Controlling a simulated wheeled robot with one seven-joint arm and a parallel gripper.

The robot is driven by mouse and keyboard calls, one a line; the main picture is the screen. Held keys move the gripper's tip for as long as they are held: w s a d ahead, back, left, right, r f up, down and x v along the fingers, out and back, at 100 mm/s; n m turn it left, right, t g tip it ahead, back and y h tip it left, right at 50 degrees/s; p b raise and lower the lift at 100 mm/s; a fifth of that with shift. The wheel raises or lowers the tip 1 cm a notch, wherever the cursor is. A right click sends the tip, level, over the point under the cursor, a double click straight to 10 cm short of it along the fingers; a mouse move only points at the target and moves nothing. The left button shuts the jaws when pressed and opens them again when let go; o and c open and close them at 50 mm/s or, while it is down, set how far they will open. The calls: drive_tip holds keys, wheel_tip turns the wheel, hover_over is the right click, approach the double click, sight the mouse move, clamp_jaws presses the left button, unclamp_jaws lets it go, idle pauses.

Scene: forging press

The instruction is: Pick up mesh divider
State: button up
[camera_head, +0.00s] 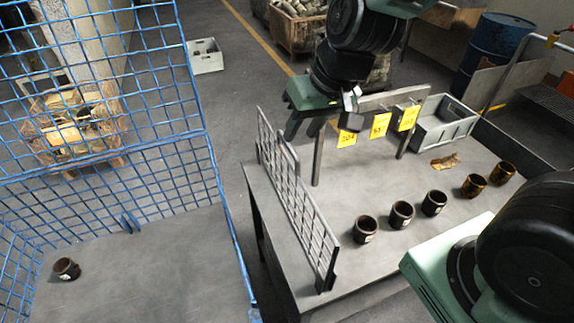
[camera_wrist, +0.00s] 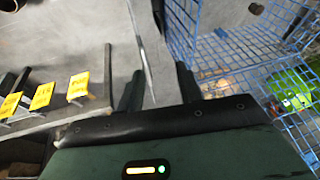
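The mesh divider (camera_head: 296,197) is a grey wire panel standing upright along the left edge of the grey worktable (camera_head: 345,190). Its top edge is stepped. In the wrist view the mesh divider (camera_wrist: 144,57) shows almost edge-on as a thin strip, lying between my two dark fingers in the picture. My gripper (camera_head: 301,132) is near the far end of the divider, pointing down. In the wrist view my gripper (camera_wrist: 158,86) has its fingers apart, with a gap visible on both sides of the strip. I cannot tell how deep the divider sits between them.
A blue mesh cage (camera_head: 170,165) stands left, with one dark cup (camera_head: 66,268) on its floor. Several dark and brown cups (camera_head: 402,214) stand on the table. A rack with yellow tags (camera_head: 379,125) is close beside my gripper. A grey bin (camera_head: 443,123) stands behind.

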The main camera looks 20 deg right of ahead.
drive_tip(key=w+d+r+m+t+p, duration=0.1)
drive_tip(key=w+d+r+p, duration=0.1)
drive_tip(key=w+d+r, duration=0.15)
drive_tip(key=b, duration=0.3)
approach(278, 138)
drive_tip(key=s+f, duration=0.1)
drive_tip(key=s, duration=0.3)
drive_tip(key=shift+p+x, duration=0.7)
drive_tip(key=shift+x, duration=2.6)
drive_tip(key=shift+a+r, duration=0.1)
drive_tip(key=shift+w, duration=0.1)
clamp_jaws()
